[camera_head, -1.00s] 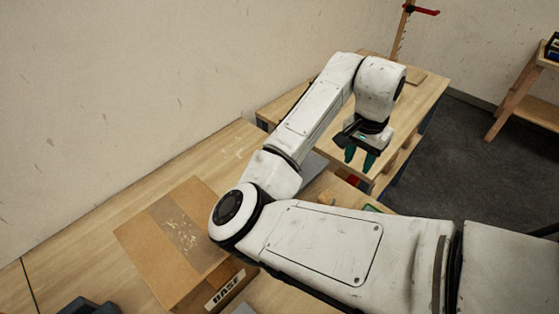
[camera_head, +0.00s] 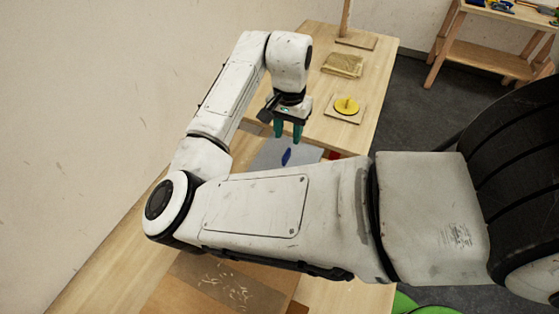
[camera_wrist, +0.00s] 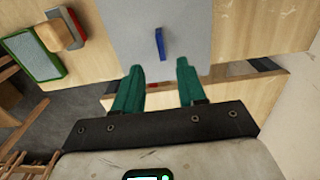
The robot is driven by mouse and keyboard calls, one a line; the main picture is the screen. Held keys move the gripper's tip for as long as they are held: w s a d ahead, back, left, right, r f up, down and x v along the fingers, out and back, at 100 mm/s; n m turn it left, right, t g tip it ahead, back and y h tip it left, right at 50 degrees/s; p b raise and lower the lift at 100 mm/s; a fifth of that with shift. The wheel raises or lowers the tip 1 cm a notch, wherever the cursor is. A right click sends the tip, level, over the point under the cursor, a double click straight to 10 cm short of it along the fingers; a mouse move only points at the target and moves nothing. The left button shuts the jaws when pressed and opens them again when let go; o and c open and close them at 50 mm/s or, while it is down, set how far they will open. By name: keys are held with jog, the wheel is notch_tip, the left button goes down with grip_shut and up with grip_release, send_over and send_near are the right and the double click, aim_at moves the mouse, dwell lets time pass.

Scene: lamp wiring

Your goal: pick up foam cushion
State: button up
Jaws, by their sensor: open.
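My gripper (camera_head: 288,132) is open and empty, its two green fingers pointing down above the table. In the wrist view the fingers (camera_wrist: 160,72) are apart, with the grey mat (camera_wrist: 185,20) ahead of them. A small blue piece (camera_wrist: 158,43) lies on that mat; it also shows in the head view (camera_head: 287,155). I cannot name the foam cushion with certainty. A flat tan, pad-like thing (camera_head: 343,65) lies at the far part of the table, beyond my gripper and apart from it.
A yellow disc (camera_head: 346,105) sits on a wooden square right of my gripper. A wooden post (camera_head: 346,18) stands behind. The wrist view shows a green-rimmed board (camera_wrist: 32,57) and a tan block (camera_wrist: 52,36). A shelf (camera_head: 490,55) stands at the far right.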

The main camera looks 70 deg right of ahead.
aim_at(286, 153)
jog(key=shift+w+a+f+p, duration=0.1)
jog(key=shift+f+p, duration=0.75)
jog(key=shift+f, duration=3.5)
grip_shut()
